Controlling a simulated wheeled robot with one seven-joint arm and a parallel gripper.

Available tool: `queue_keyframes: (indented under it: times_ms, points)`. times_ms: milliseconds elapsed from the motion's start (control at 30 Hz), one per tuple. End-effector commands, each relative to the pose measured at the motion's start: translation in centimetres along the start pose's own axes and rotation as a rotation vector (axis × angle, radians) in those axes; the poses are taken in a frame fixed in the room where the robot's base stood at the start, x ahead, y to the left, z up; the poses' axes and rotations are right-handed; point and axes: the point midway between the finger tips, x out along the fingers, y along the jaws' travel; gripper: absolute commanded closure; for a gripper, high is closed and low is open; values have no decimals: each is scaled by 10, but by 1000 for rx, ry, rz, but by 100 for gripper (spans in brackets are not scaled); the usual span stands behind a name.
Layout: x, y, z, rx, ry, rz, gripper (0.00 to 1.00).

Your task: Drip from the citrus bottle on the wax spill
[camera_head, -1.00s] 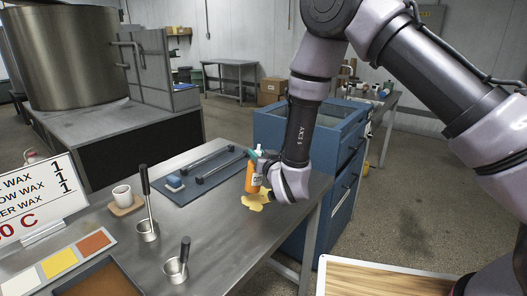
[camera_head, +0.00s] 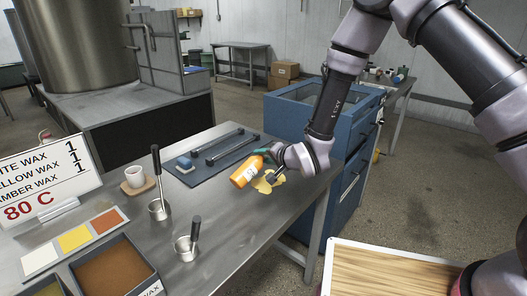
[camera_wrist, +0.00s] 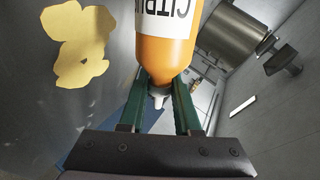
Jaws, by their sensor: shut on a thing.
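The citrus bottle (camera_head: 243,175) is orange with a white label. It is held tilted above the table, its base end toward the lower left and its neck end near my gripper. My gripper (camera_head: 265,155) is shut on it. In the wrist view the bottle (camera_wrist: 164,55) sits between the green fingers (camera_wrist: 159,105), its pale nozzle pointing toward the palm. The wax spill (camera_head: 264,186) is a yellow irregular patch on the metal table, just right of and below the bottle, partly hidden by it and my gripper. The spill (camera_wrist: 72,38) lies left of the bottle in the wrist view. No drop is visible.
A blue cabinet (camera_head: 300,115) stands behind the table.

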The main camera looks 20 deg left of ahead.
Motion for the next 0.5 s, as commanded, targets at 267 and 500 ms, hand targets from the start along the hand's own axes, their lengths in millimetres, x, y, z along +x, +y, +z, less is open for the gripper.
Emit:
queue_keyframes:
  times_ms: [267, 500]
  points:
    - [8, 17, 6, 149, -70, 1, 100]
    - [15, 32, 12, 285, -137, 0, 100]
